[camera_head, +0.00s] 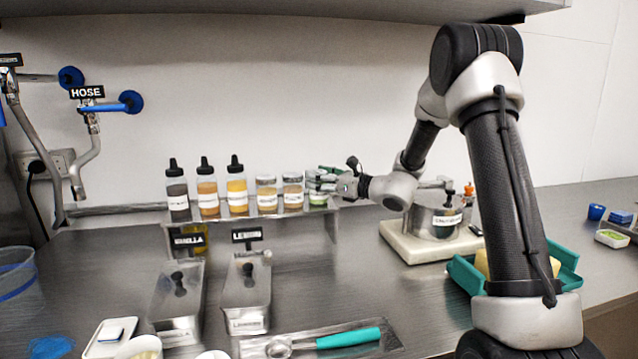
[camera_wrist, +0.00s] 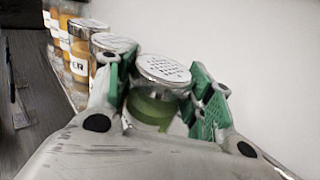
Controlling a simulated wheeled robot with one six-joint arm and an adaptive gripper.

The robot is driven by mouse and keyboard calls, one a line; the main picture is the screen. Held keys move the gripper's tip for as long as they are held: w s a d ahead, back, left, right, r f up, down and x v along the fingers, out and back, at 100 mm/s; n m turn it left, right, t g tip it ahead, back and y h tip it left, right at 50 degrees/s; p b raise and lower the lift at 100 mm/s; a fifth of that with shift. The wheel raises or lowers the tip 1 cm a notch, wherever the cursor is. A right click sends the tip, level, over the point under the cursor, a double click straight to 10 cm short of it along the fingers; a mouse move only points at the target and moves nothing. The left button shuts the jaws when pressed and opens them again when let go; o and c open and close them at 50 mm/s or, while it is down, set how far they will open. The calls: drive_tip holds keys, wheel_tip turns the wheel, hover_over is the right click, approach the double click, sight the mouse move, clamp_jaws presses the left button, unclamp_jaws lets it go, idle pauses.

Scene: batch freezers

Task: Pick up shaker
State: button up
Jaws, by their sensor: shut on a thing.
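The shaker (camera_wrist: 155,108) is a clear jar with a perforated silver lid and a green band, standing upright between the green finger pads of my gripper (camera_wrist: 162,95) in the wrist view. The pads press on it from both sides. In the head view my gripper (camera_head: 322,185) reaches from the right to the shaker (camera_head: 318,199) at the right end of the raised shelf (camera_head: 250,215). The shaker's base is hidden, so I cannot tell whether it touches the shelf.
Two more lidded jars (camera_head: 292,191) stand close beside the shaker on the left, then several black-capped squeeze bottles (camera_head: 207,188). Metal bins (camera_head: 245,290) sit below on the counter. A pot (camera_head: 437,218) on a white board stands to the right. The wall is behind.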

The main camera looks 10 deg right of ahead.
wheel_tip(320, 180, up, 18)
idle(0.4)
drive_tip(key=shift+f, duration=0.1)
